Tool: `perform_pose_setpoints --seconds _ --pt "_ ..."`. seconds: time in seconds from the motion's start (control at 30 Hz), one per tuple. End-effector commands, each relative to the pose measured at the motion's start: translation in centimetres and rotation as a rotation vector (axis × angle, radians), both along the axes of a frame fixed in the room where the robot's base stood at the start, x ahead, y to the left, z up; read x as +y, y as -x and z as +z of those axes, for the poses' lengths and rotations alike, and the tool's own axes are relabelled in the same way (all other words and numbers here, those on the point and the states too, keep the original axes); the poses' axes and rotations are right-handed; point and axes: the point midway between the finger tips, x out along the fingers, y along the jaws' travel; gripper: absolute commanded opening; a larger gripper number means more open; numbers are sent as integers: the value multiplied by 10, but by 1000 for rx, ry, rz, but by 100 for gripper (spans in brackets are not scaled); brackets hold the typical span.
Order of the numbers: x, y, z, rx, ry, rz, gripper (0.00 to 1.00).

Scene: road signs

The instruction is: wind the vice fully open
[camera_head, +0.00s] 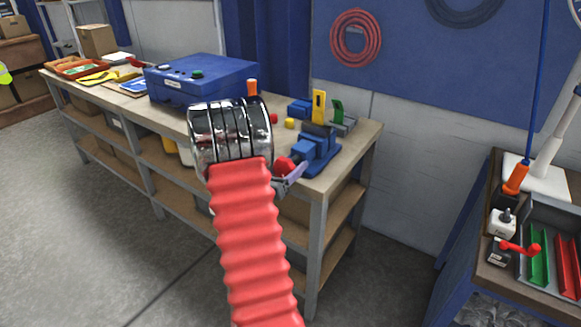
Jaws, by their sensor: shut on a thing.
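The blue vice (318,152) stands at the right front corner of the workbench, with dark jaws on top. A red part (284,165), which looks like the vice's handle, sits at its near left side. My gripper (288,176) is at this red handle, just right of my red bellows arm. It is shut on the handle. Only a small grey part of it shows; the rest is hidden behind my arm. The gap between the vice jaws is too small to make out.
The workbench (352,143) carries a large blue box (201,78), an upright yellow item (318,106), a green item (337,110) and small coloured parts near the vice. A second bench (497,275) with a tray stands at right. Grey floor (110,250) is clear at left.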

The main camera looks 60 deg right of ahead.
Motion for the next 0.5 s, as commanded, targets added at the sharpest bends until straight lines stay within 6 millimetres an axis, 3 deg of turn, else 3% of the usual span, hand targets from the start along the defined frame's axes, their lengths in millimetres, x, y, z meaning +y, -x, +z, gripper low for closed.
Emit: perform_pose_setpoints --seconds 0.5 --pt "2 3 -1 482 -79 1 40"
